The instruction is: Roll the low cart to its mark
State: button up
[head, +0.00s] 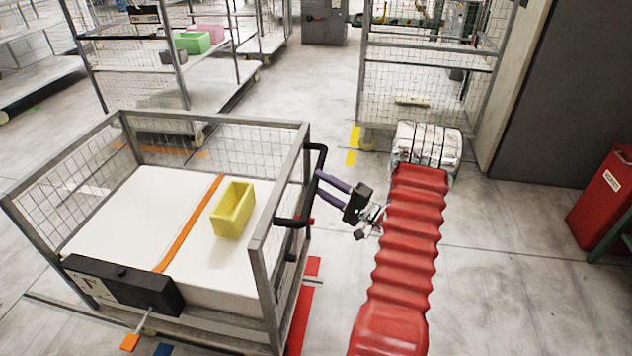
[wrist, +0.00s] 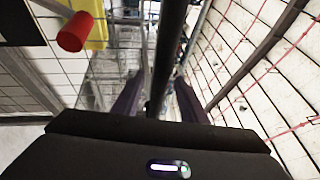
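The low cart (head: 285,262) has a grey frame, mesh sides and a solid white load, and stands at left in the head view. A black handle (head: 322,165) juts from its right side; it crosses the wrist view as an upright bar (wrist: 168,50). My gripper (head: 319,183) reaches the handle from the right. Its purple fingers (wrist: 157,95) lie on either side of the bar, apart, with a gap showing on the left. Floor tape shows red (head: 300,325) beside the cart, yellow (head: 352,145) beyond it and orange behind its mesh; I cannot tell which is its mark.
A yellow bin (head: 233,210) and an orange strip lie on the cart's load. A lever with an orange pedal (head: 130,342) sticks out at its front. Tall mesh carts (head: 410,75) stand behind. A red bin (head: 602,200) is at right. Floor between is open.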

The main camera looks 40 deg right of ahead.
jog(key=shift+x, duration=1.2)
jog(key=shift+c, duration=0.4)
grip_shut()
